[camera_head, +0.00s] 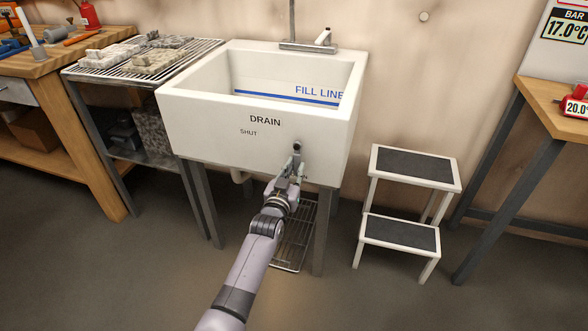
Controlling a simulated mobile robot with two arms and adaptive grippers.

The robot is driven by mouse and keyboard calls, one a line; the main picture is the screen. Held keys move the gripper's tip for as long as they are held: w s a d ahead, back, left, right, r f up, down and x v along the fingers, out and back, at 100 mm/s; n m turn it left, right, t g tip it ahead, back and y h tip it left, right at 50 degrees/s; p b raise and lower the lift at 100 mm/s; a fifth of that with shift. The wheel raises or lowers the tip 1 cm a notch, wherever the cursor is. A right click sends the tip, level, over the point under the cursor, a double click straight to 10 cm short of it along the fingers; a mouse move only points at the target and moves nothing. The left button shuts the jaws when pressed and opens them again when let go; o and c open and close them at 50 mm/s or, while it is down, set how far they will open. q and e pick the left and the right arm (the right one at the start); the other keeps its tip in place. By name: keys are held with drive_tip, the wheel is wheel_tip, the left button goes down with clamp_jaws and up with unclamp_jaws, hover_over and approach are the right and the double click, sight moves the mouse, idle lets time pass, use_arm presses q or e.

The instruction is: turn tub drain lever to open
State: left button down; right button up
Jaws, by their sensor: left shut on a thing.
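The white tub (190,125) stands on grey legs against the wall, with "DRAIN" and "SHUT" printed on its front. A further label at the lower right of the front is mostly covered by my gripper; only its last letter shows. The drain lever (297,147) is on the right part of the tub front; its dark upper end shows and the rest is hidden by my gripper. My left gripper (296,160) is shut on the lever, reaching up from below. I cannot tell the lever's exact angle. My right gripper is not in view.
A white step stool (415,165) stands right of the tub. A wire rack (200,58) with grey blocks and a wooden bench (50,62) are at the left. A wooden table (545,95) is at the right. A metal grate (293,245) lies under the tub.

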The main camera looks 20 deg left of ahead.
use_arm(q)
drive_tip(key=shift+d+f, duration=0.1)
drive_tip(key=c, duration=1.5)
unclamp_jaws()
drive_tip(key=shift+c, duration=0.2)
drive_tip(key=s, duration=1.2)
drive_tip(key=shift+a, duration=0.25)
